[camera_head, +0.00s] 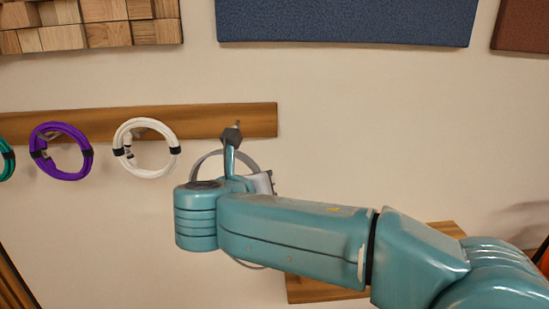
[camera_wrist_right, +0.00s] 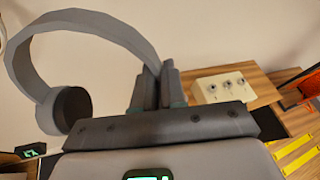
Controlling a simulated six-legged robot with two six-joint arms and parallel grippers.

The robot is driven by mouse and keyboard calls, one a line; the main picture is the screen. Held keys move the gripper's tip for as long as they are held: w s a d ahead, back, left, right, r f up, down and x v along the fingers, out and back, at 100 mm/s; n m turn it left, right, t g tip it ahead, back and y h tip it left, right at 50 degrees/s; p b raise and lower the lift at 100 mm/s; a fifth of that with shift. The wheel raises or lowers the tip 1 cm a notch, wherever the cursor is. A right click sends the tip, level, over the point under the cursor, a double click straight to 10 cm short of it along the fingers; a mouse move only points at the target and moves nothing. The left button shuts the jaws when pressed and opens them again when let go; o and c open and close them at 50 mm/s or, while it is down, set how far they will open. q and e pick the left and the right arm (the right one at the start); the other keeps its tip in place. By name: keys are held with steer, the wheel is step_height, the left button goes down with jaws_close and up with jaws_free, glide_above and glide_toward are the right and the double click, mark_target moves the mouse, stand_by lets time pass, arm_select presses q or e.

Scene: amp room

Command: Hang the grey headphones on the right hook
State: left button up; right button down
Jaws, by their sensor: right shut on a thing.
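The grey headphones (camera_wrist_right: 95,22) show in the wrist view, with a curved grey band and a dark ear cup (camera_wrist_right: 66,110) hanging at the left. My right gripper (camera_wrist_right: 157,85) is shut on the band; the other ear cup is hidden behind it. In the head view, part of the grey band (camera_head: 206,159) shows behind my right arm, in front of the wall below the wooden rail (camera_head: 205,119). A small dark piece (camera_head: 231,137) overlaps the rail near its right end; I cannot tell whether it is the hook or part of my gripper. My left gripper is out of view.
A white cable coil (camera_head: 146,148), a purple coil (camera_head: 61,151) and a teal coil (camera_head: 6,160) hang along the rail to the left. Lower right is a wooden shelf (camera_head: 310,291). In the wrist view, a cream box with knobs (camera_wrist_right: 222,88) stands on wood. Blue panel (camera_head: 345,22) above.

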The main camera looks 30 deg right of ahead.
step_height(320, 180, up, 4)
steer(key=s+d+t, duration=0.2)
steer(key=d, duration=0.1)
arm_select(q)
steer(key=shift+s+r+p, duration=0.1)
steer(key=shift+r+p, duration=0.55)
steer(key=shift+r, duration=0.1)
arm_select(e)
steer(key=w+d+f, duration=0.2)
steer(key=w+d, duration=0.3)
steer(key=w, duration=0.6)
steer(key=shift+w+d+f+n, duration=0.15)
steer(key=shift+w+n, duration=0.15)
steer(key=shift+w, duration=0.1)
